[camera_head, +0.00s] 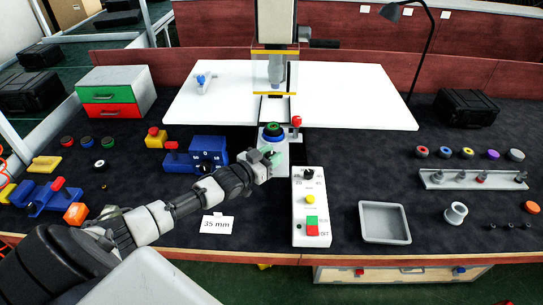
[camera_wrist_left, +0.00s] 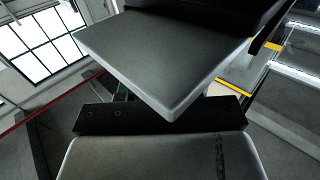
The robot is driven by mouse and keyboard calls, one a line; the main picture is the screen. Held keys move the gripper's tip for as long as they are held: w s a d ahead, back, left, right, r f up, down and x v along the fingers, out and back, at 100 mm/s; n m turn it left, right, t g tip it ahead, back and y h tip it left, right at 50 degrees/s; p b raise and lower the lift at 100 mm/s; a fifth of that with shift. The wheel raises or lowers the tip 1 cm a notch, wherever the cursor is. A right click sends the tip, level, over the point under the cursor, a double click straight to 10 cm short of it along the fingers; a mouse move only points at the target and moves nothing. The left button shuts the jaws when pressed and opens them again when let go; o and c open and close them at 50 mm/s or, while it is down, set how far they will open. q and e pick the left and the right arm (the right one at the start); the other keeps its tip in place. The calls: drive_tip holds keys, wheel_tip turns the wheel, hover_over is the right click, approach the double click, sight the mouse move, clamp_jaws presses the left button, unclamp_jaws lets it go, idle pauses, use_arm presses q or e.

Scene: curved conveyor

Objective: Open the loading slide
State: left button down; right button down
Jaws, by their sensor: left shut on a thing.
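The loading slide (camera_head: 281,167) is a pale grey plate at the middle of the bench, below the press. A round stack of black, green and blue parts (camera_head: 272,133) sits on it. My left gripper (camera_head: 267,156) reaches in from the left and is shut at the slide's front, where a small green part shows at the fingers. What lies between the fingers is mostly hidden. In the left wrist view the grey finger pads (camera_wrist_left: 168,108) fill the picture close up, with a dark bar between them. My right gripper is not in view.
A white control box (camera_head: 311,225) with buttons stands just right of my left gripper. A blue fixture (camera_head: 208,148) stands left of the slide. A red-knobbed lever (camera_head: 297,122) rises behind. A grey tray (camera_head: 384,222) lies to the right, with bare dark mat around it.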

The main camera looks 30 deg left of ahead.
use_arm(q)
drive_tip(key=shift+s+d, duration=0.15)
drive_tip(key=shift+s, duration=0.1)
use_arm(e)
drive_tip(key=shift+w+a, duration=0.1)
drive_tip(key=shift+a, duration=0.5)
use_arm(q)
drive_tip(key=c, duration=0.7)
unclamp_jaws()
drive_tip(key=shift+w, duration=0.1)
drive_tip(key=shift+c, duration=0.2)
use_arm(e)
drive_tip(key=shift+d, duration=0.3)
use_arm(q)
drive_tip(key=shift+s+f, duration=0.15)
drive_tip(key=shift+s, duration=0.3)
drive_tip(key=b+v, duration=0.1)
drive_tip(key=v, duration=0.9)
drive_tip(key=shift+b, duration=0.35)
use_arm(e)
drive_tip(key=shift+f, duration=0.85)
use_arm(q)
drive_tip(key=shift+w, duration=0.1)
